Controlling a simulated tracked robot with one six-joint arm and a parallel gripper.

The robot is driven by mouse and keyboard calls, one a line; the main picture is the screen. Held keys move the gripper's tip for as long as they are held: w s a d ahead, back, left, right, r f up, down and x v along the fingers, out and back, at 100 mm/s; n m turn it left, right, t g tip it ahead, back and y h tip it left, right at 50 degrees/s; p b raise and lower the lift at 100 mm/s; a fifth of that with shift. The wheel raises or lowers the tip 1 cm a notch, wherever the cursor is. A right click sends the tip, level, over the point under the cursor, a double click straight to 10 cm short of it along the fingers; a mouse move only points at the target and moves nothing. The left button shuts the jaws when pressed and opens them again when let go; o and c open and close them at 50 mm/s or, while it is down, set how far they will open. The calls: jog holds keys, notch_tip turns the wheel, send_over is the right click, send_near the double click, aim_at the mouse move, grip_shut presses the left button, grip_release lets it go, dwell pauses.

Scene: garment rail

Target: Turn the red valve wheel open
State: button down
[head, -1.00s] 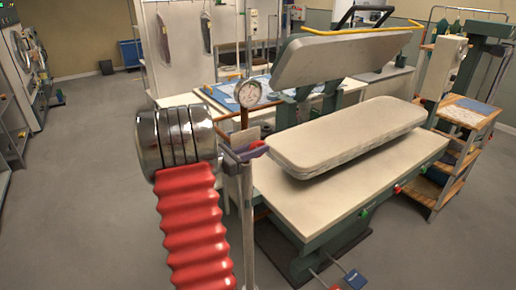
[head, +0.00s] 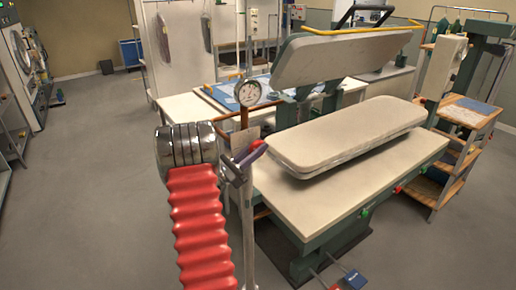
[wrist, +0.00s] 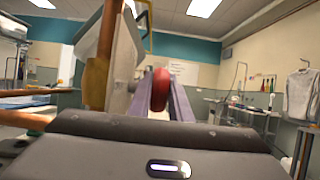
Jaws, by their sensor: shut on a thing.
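The red valve wheel (wrist: 160,90) shows nearly edge-on in the wrist view, between the two lilac fingers of my gripper (wrist: 161,98). The fingers are shut on its rim, one on each side. In the head view my gripper (head: 252,157) is beside the copper pipe, below the round gauge, with its fingers tilted up to the right. Only a small bit of red shows at the fingers there. The rest of the wheel is hidden by my gripper and arm.
The white-faced gauge (head: 247,93) stands on the copper pipe (head: 244,117) just above my gripper. The pressing machine's pale table (head: 330,205) and padded board (head: 345,138) are close on the right. Open grey floor (head: 80,190) lies to the left.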

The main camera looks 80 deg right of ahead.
aim_at(256, 142)
jog(key=shift+a+f+g+h, duration=0.1)
jog(key=shift+f+g+h, duration=0.05)
jog(key=shift+g+h, duration=0.6)
jog(key=c, duration=1.6)
grip_release()
notch_tip(256, 142, up, 10)
jog(key=shift+r, duration=0.1)
